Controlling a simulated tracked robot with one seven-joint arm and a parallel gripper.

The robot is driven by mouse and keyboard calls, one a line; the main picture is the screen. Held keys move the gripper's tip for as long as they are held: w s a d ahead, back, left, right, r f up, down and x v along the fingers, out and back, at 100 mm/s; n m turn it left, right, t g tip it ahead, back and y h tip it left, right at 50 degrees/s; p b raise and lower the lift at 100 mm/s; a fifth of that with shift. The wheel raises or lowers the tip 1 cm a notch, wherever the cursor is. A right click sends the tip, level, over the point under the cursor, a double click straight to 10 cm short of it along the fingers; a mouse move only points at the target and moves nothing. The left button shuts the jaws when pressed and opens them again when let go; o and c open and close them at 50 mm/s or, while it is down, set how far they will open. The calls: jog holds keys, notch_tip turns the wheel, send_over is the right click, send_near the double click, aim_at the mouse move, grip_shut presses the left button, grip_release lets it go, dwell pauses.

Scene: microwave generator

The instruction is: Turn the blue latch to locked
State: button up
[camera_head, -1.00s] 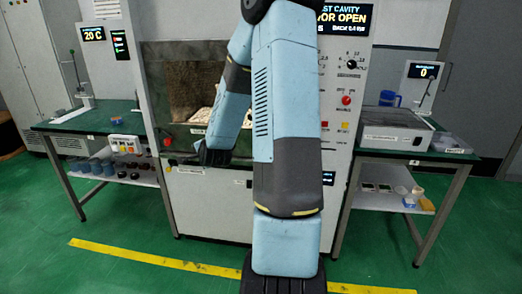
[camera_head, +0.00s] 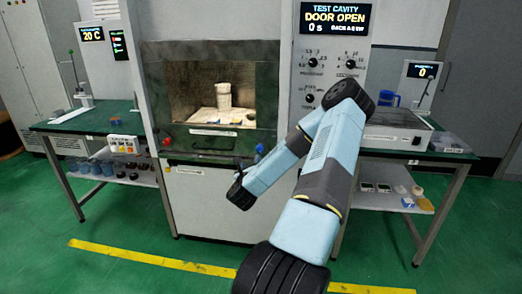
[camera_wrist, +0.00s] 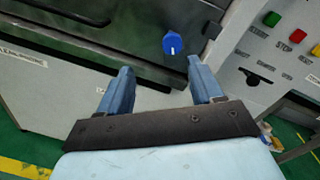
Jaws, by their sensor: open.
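The blue latch (camera_wrist: 172,43) shows in the wrist view as a blue knob with a white mark on the dark green cavity front, near its right edge. In the head view a small blue spot, seemingly the latch (camera_head: 260,149), shows at the lower right of the cavity front, just above my arm. My gripper (camera_wrist: 161,82) is open and empty in the wrist view, its two blue fingers apart. The latch lies beyond the fingertips, nearer the right finger, and apart from them. In the head view my gripper (camera_head: 239,172) is small and partly hidden by my wrist.
The test cavity (camera_head: 208,85) holds a pale cylinder (camera_head: 223,95) on a light plate. The display (camera_head: 335,17) reads "DOOR OPEN". A control panel with green, red and yellow buttons (camera_wrist: 297,36) stands right of the latch. Side tables (camera_head: 85,120) flank the machine.

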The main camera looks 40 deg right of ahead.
aim_at(259, 150)
jog(key=shift+m+g+h, duration=0.3)
jog(key=shift+m+h, duration=0.1)
jog(key=shift+m, duration=0.3)
jog(key=x, duration=0.9)
jog(key=s+d+x, duration=0.1)
jog(key=x, duration=0.4)
jog(key=shift+s+f, duration=0.15)
jog(key=shift+c, duration=0.5)
jog(key=shift+a, duration=0.1)
jog(key=c, duration=0.9)
jog(key=shift+d, duration=0.35)
jog(key=shift+a+f, duration=0.1)
jog(key=shift+a, duration=0.2)
jog(key=shift+c, duration=0.2)
